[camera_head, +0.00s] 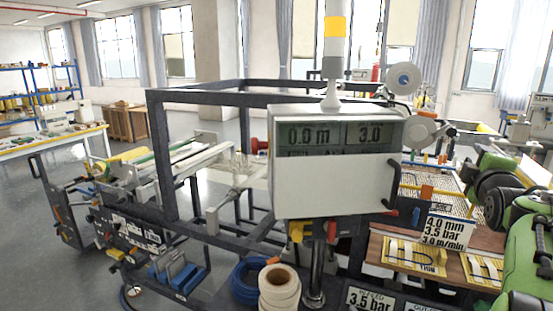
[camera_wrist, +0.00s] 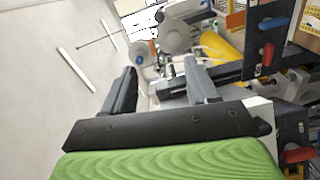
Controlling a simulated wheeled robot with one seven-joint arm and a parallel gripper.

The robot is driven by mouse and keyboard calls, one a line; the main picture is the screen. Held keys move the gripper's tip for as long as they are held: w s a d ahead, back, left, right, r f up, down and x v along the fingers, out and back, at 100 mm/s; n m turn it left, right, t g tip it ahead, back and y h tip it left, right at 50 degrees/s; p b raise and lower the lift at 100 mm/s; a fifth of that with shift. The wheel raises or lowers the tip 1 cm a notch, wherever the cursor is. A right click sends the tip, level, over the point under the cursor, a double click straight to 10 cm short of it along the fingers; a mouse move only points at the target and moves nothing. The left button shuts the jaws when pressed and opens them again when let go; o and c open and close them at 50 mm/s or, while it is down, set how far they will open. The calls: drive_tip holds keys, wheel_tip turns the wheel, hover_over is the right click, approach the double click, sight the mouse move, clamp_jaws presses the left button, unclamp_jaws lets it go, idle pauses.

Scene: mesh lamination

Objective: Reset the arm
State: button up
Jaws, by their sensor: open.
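My gripper (camera_wrist: 160,88) shows in the wrist view with its two dark fingers spread apart. It is open, and nothing is between the fingertips. The wrist view is tilted, with a pale wall or ceiling on the left and machine parts beyond the fingers. In the head view my green and black arm (camera_head: 525,235) is at the right edge. The gripper itself cannot be made out there.
A white display box (camera_head: 335,165) reading 0.0 m and 3.0 stands at the centre on a dark machine frame (camera_head: 160,150). White rolls (camera_head: 280,288) and a blue coil (camera_head: 250,278) sit below it. A bench (camera_head: 470,265) with yellow cards is close to my arm.

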drive_tip(key=s+a+f+m+g+y, duration=0.35)
drive_tip(key=s+a+f, duration=0.3)
drive_tip(key=a, duration=0.35)
drive_tip(key=s+a+f+m+g+y, duration=0.2)
drive_tip(key=s+a+f+m+y, duration=0.15)
drive_tip(key=s+a+f, duration=0.55)
drive_tip(key=s+a+f+m+g, duration=0.2)
drive_tip(key=s+a+f, duration=0.2)
drive_tip(key=s, duration=0.3)
drive_tip(key=s+a+f+m+g, duration=0.2)
drive_tip(key=s+a+f+g, duration=0.1)
drive_tip(key=s, duration=0.4)
drive_tip(key=shift+s+a+f+y, duration=0.35)
drive_tip(key=shift+a+f, duration=0.25)
drive_tip(key=shift+a, duration=0.55)
drive_tip(key=shift+s, duration=0.1)
